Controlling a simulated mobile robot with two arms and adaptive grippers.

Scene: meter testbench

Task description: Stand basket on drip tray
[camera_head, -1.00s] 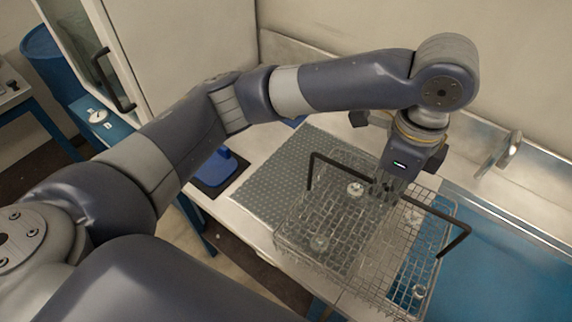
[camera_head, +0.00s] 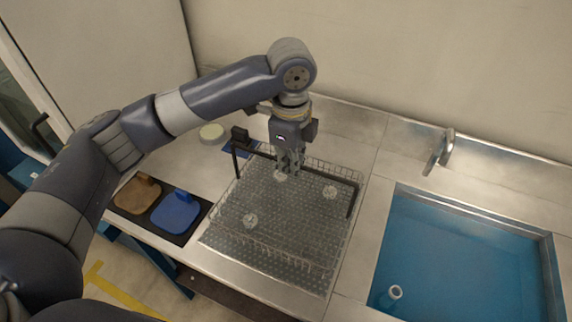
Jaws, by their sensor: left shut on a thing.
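The wire basket (camera_head: 340,258) has a black bar handle (camera_head: 335,178) and holds a few small clear round pieces (camera_head: 330,192). My left gripper (camera_head: 290,165) is shut on the middle of the handle, and the fingertips partly hide it. The basket is over the drip tray (camera_head: 212,240), a grey dimpled panel on the steel counter. The tray's surface shows through the wires. The basket looks about level; whether its bottom touches the tray I cannot tell. My right gripper is out of view.
A sink with a blue interior (camera_head: 465,255) lies to the right, with a small ring-shaped piece (camera_head: 395,292) in it and a tap (camera_head: 440,152) behind. A blue pad (camera_head: 175,212) and a brown pad (camera_head: 138,194) lie left of the tray. A pale round thing (camera_head: 211,132) stands behind them.

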